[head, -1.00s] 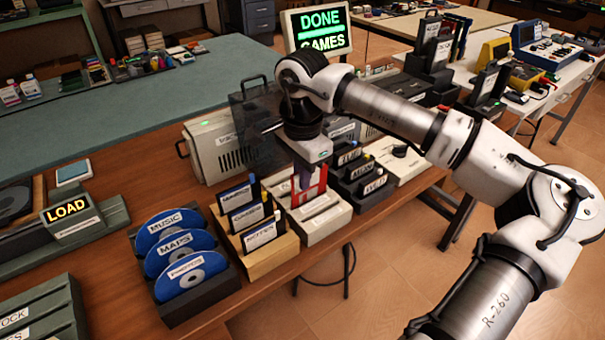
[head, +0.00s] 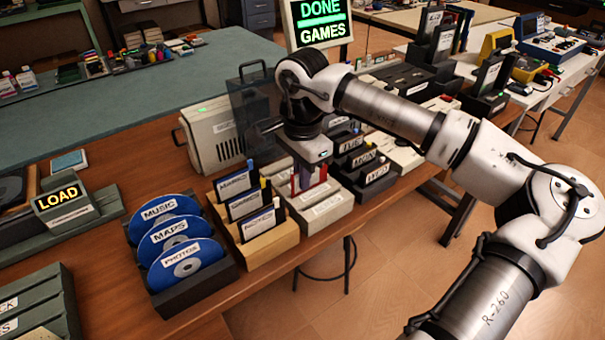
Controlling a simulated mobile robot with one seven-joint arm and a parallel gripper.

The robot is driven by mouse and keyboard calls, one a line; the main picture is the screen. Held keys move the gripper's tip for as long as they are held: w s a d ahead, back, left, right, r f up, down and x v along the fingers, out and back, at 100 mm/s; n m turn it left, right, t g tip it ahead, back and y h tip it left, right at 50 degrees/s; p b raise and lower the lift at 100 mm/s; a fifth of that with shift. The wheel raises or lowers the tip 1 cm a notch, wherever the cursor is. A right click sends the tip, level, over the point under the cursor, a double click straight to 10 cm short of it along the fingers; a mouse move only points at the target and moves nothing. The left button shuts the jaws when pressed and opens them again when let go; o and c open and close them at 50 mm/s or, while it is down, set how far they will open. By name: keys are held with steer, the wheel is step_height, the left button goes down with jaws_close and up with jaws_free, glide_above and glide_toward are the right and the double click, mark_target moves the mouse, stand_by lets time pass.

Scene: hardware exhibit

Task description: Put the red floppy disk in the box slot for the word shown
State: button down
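The screen (head: 321,25) at the back reads DONE and GAMES in green. My gripper (head: 308,178) points down over the cream box (head: 322,208) in the middle of the row. It appears shut on the red floppy disk (head: 321,176), whose red edges show on both sides of the fingers. The disk is upright, with its lower part hidden at the rear slot of the cream box. The front slots of this box look empty. Their labels are too small to read, and the rear label is hidden.
Left of the cream box stand a wooden box (head: 272,246) of dark disks and a rack of blue discs (head: 180,268). Right is a dark box (head: 366,185) with labelled cartridges. A grey case (head: 213,138) stands behind. A LOAD sign (head: 59,198) sits far left.

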steer(key=c, duration=1.6)
jaws_free()
steer(key=shift+r+p, duration=2.45)
steer(key=shift+r, duration=1.6)
